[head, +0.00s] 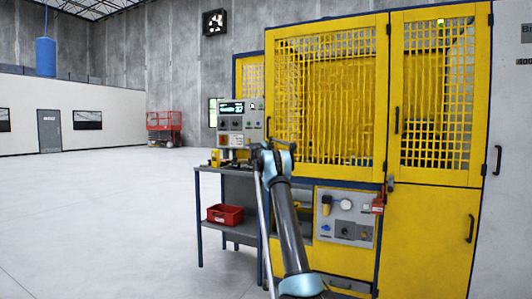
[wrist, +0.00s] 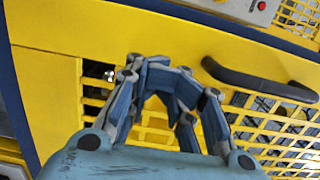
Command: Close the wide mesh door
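The wide mesh door (head: 330,18) is a yellow framed panel with a square grid, on the left front of the yellow machine. It looks about in line with the machine front; I cannot tell whether a small gap is left. My gripper (head: 268,148) is in front of its lower left corner. In the wrist view my gripper (wrist: 155,72) has its blue fingertips together with nothing between them. The yellow door frame (wrist: 110,32) and mesh are behind it. A dark bar handle (wrist: 260,82) is to the right of the fingers, apart from them.
A narrower mesh door (head: 435,165) with its own handle is to the right. A blue-framed workbench (head: 199,215) with a control box (head: 240,122) and a red bin (head: 225,214) stands at the left of the machine. The pale floor on the left is clear.

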